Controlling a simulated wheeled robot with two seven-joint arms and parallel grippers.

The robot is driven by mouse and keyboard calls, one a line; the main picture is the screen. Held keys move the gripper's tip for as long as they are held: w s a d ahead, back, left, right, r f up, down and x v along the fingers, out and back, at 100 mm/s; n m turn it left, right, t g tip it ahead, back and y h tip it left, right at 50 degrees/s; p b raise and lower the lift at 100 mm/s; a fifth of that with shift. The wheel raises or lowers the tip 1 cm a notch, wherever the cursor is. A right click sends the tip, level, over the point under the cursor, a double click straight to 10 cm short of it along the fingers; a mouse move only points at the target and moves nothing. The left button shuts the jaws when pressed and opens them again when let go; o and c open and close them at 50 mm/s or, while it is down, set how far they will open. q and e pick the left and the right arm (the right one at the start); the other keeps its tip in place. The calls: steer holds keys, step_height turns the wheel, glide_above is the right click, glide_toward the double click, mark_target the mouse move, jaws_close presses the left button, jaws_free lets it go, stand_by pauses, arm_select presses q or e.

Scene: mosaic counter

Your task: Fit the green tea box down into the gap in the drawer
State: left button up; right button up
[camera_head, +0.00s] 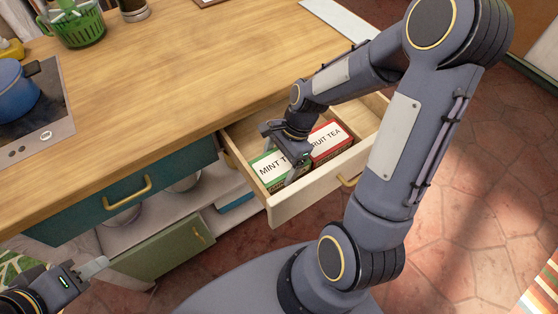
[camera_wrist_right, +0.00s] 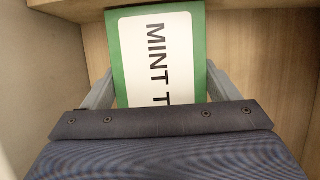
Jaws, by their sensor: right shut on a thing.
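The green tea box (camera_head: 268,168), with a white label reading MINT T, is inside the open wooden drawer (camera_head: 300,202), at its left end. My right gripper (camera_head: 289,165) is shut on it, one finger on each side, as the right wrist view also shows the green box (camera_wrist_right: 153,55). A red box (camera_head: 329,140) labelled FRUIT TEA lies right of the green box in the drawer, partly hidden by my gripper. I cannot tell whether the green box touches the drawer floor. My left gripper (camera_head: 92,268) is at the lower left, away from the drawer, its opening unclear.
The wooden counter (camera_head: 190,60) overhangs behind the drawer. On it stand a green basket (camera_head: 75,25) and a blue pot (camera_head: 17,90) on a hob.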

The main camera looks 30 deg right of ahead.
steer(key=shift+f, duration=0.3)
steer(key=o, duration=0.9)
steer(key=shift+o, duration=0.2)
steer(key=p+v, duration=0.1)
steer(key=v, duration=0.7)
steer(key=s+a+r+n+t+p, duration=0.4)
steer(key=s+r+n+t, duration=0.2)
steer(key=s+r+n, duration=0.6)
step_height(320, 180, up, 2)
steer(key=n, duration=0.3)
steer(key=shift+n+h, duration=0.3)
steer(key=shift+h, duration=0.1)
